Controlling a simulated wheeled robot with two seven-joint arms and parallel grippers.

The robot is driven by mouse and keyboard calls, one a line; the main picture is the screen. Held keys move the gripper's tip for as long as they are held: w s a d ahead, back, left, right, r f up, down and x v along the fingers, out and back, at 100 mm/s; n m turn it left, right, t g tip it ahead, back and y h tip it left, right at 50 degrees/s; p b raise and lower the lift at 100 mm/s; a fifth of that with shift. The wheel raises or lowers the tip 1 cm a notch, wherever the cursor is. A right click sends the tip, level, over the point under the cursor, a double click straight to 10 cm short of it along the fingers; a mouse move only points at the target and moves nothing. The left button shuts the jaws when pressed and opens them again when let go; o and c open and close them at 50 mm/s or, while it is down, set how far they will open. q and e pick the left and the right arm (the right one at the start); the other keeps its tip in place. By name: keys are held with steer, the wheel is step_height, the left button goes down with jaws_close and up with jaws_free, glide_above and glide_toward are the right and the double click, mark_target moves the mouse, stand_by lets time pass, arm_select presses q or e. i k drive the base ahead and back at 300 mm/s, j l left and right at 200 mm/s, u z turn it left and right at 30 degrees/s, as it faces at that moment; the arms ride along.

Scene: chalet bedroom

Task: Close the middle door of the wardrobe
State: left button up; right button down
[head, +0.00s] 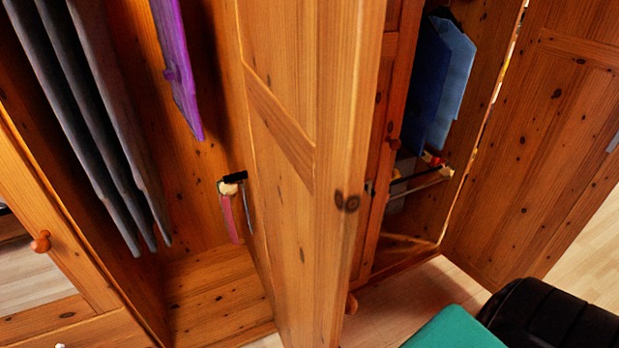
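The wooden wardrobe's middle door (287,150) stands open in the centre of the head view, swung out toward me and seen at a steep angle. Left of the door is an open compartment (215,285) with hanging dark grey clothes (90,120) and a purple garment (178,70). The door hides part of the wardrobe behind it. Neither of my grippers is in view.
Another wardrobe door (550,140) stands open at right, beside a compartment with blue clothes (440,80). A mirrored front with a knob (40,241) is at left. A black ridged object (550,320) and a teal surface (455,331) occupy the lower right.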

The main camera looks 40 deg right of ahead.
mark_target(308, 71)
steer(key=k+l, duration=0.1)
steer(key=l, duration=0.3)
steer(key=l+u, duration=0.1)
steer(key=l, duration=0.35)
steer(key=k+l, duration=0.15)
steer(key=l, duration=0.25)
steer(key=k+l+u, duration=0.1)
steer(key=l, duration=0.3)
